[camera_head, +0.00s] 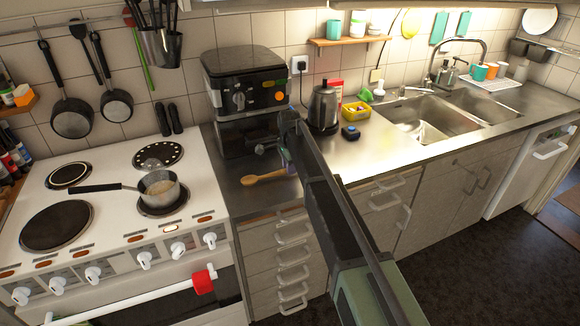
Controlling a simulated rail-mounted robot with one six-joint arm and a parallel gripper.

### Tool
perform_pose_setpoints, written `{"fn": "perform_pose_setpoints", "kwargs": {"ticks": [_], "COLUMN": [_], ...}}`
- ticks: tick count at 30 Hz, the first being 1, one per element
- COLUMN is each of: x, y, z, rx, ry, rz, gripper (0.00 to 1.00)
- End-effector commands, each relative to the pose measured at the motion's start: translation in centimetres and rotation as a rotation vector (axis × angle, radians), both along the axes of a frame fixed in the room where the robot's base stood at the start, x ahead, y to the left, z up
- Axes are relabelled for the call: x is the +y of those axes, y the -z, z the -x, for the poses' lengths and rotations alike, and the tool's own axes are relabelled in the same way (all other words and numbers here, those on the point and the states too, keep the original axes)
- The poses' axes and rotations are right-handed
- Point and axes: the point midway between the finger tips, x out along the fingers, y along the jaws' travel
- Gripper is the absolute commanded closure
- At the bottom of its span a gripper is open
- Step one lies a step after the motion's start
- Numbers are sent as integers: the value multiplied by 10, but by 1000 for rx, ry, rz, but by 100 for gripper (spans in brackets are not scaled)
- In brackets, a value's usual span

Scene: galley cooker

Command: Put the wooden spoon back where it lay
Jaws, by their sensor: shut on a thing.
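The wooden spoon (264,177) is at the steel counter between the cooker and the sink, in front of the coffee machine. Its bowl points left, and its handle runs right to my gripper (287,163). My gripper is shut on the handle end; my arm hides part of the jaws. I cannot tell whether the spoon touches the counter or is just above it. A saucepan (160,188) with pale contents stands on the cooker's front right plate, its handle pointing left.
The coffee machine (232,85) stands close behind the spoon. A kettle (324,108), a yellow box (356,111) and a small dark blue item (350,132) are to the right. The white cooker (110,215) is at left, the sink (428,118) at right. Bare counter (235,203) lies around the spoon.

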Motion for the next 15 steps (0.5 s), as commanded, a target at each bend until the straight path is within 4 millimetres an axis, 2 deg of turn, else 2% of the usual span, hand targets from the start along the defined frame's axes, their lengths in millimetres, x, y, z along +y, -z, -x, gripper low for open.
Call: {"fn": "perform_pose_setpoints", "kwargs": {"ticks": [14, 15], "x": [0, 0], "y": [11, 10], "z": [0, 0], "rx": [0, 0], "ry": [0, 0], "rz": [0, 0], "gripper": [100, 72]}}
